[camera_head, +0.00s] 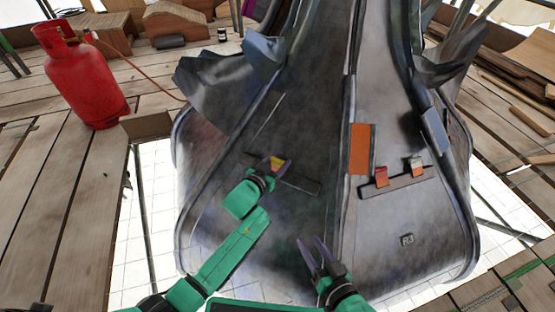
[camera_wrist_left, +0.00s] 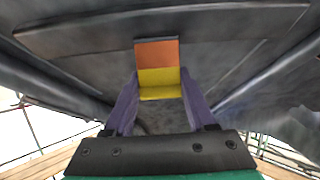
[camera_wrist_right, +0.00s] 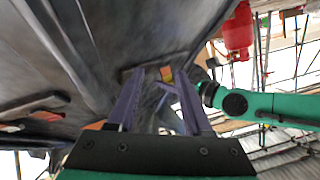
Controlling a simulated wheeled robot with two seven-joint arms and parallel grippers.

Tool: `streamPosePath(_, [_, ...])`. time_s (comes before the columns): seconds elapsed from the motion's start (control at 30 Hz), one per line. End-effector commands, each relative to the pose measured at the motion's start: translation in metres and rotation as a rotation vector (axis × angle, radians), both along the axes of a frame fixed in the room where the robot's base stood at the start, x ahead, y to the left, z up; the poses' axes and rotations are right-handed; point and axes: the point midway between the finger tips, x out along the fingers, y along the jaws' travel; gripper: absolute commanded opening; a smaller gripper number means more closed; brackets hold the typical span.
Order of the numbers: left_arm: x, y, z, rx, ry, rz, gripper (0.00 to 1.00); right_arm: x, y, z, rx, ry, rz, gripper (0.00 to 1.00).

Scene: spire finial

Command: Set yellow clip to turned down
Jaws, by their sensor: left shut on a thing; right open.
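The yellow clip (camera_head: 279,162) sits on a dark strip (camera_head: 300,183) on the left grey panel of the spire. In the left wrist view its yellow lip (camera_wrist_left: 159,86) juts toward the camera below an orange part (camera_wrist_left: 157,52). My left gripper (camera_head: 271,164) is shut on the clip, one finger at each side, partly hiding it in the head view. My right gripper (camera_head: 313,246) is open and empty, low in front of the panel. The right wrist view shows the clip (camera_wrist_right: 166,74) small and far off, with my left gripper at it.
On the right panel, a red clip (camera_head: 381,176) and a pale-topped clip (camera_head: 417,167) sit on another strip. An orange plate (camera_head: 360,149) lies near the central seam. A red gas cylinder (camera_head: 82,75) stands on planks at left. Panel edges flare outward on both sides.

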Motion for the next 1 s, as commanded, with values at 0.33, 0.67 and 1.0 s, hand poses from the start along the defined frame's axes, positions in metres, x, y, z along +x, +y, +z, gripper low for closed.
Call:
streamPosePath(0.33, [0.001, -0.001, 0.001, 0.017, 0.038, 0.0, 0.01, -0.02, 0.001, -0.004, -0.02, 0.085, 0.024, 0.5])
streamPosePath(0.67, [0.003, -0.002, 0.001, 0.031, 0.074, -0.001, 0.01, -0.019, 0.001, 0.012, -0.031, 0.098, 0.036, 0.5])
streamPosePath(1.0, [0.005, -0.003, 0.002, 0.051, 0.122, 0.0, 0.01, -0.019, 0.001, 0.03, -0.044, 0.119, 0.048, 0.5])
